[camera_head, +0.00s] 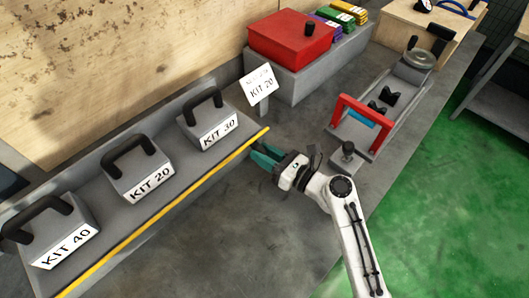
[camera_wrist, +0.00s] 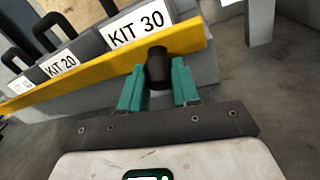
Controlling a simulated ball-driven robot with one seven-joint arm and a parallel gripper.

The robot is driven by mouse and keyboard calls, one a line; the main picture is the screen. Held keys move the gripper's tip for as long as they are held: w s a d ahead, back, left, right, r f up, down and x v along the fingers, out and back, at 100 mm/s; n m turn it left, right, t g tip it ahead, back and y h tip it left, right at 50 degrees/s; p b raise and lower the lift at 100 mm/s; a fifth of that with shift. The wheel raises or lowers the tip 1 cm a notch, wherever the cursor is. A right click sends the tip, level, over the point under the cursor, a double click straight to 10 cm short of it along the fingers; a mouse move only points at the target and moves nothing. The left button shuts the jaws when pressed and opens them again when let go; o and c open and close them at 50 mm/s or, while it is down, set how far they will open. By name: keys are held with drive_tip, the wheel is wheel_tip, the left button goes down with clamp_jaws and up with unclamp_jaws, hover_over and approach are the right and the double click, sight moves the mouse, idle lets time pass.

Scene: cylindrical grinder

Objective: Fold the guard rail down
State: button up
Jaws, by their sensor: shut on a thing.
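The guard rail (camera_head: 165,211) is a long yellow bar along the front edge of the grey shelf that bears the kits. In the wrist view the rail (camera_wrist: 105,70) shows as a flat yellow strip in front of the kits, with a dark knob (camera_wrist: 158,68) near its right end. My gripper (camera_head: 264,156) is at that right end. Its teal fingers, also in the wrist view (camera_wrist: 159,84), are shut on the knob, one on each side. In the head view the fingers hide the knob.
Kit 30 (camera_head: 210,125), Kit 20 (camera_head: 140,175) and Kit 40 (camera_head: 62,240) stand behind the rail. A KIT 70 sign (camera_head: 261,86) and a red box (camera_head: 290,42) are farther back. A red-handled fixture (camera_head: 362,110) stands to the right. The bench front is clear.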

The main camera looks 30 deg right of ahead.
drive_tip(key=shift+w+f+t+b, duration=0.1)
drive_tip(key=shift+f+t+b, duration=0.25)
drive_tip(key=shift+b, duration=1)
clamp_jaws()
drive_tip(key=shift+f+y+b, duration=0.1)
drive_tip(key=shift+y+b, duration=0.2)
drive_tip(key=shift+b, duration=0.55)
drive_tip(key=shift+t, duration=0.35)
drive_tip(key=shift+r, duration=0.25)
drive_tip(key=o, duration=0.7)
unclamp_jaws()
drive_tip(key=o, duration=0.3)
drive_tip(key=shift+f, duration=0.1)
